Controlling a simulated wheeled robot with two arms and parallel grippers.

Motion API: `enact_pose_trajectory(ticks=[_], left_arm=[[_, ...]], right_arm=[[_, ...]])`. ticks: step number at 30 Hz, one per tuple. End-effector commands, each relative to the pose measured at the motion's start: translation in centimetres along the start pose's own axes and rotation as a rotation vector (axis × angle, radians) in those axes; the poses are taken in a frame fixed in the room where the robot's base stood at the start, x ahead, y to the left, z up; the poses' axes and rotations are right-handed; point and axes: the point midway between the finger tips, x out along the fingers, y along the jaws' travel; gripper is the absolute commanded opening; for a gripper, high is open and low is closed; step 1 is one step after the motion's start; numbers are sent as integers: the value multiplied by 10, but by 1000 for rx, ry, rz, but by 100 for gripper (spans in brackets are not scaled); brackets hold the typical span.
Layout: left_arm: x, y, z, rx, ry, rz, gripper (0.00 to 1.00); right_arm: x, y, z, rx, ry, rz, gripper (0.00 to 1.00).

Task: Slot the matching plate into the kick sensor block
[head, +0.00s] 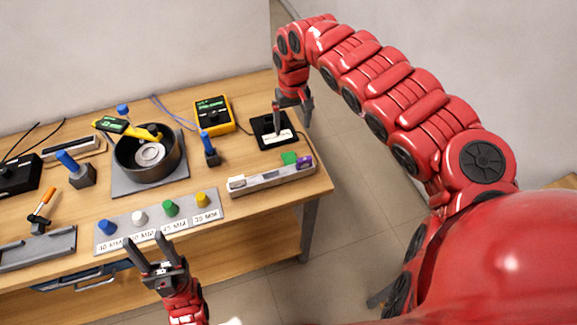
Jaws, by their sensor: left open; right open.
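A black square block with a pale label (265,142) sits at the table's right end; I cannot tell if it is the kick sensor block. No plate is clearly identifiable. Blue, white, green and yellow knob-like pieces stand in a row on a grey strip (118,221) with size labels, too small to read surely. My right gripper (292,114) is open and empty, over the black block in the picture, its fingers pointing down; contact cannot be told. My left gripper (146,240) is open and empty at the table's front edge, below the strip in the picture.
Another yellow meter (213,115) is behind. A silver bar (250,186) lies front right, near green (289,158) and purple (304,162) pieces.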

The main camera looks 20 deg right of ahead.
Motion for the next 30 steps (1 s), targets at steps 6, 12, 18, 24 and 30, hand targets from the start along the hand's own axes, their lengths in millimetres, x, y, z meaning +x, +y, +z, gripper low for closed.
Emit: enact_pose_trajectory(ticks=[6, 12, 18, 24, 30], left_arm=[[7, 0, -1, 0, 0, 0, 50], [17, -1, -3, 0, 0, 0, 50], [21, -1, -4, 0, 0, 0, 50], [24, -1, -4, 0, 0, 0, 50], [39, -2, -7, 0, 0, 0, 50]], right_arm=[[34, -2, 3, 0, -8, -1, 92], [76, -4, 3, 0, -6, -10, 92], [100, -4, 2, 0, -5, -7, 92], [108, -3, 3, 0, -4, -5, 92], [128, -7, 8, 1, -5, -9, 92]])
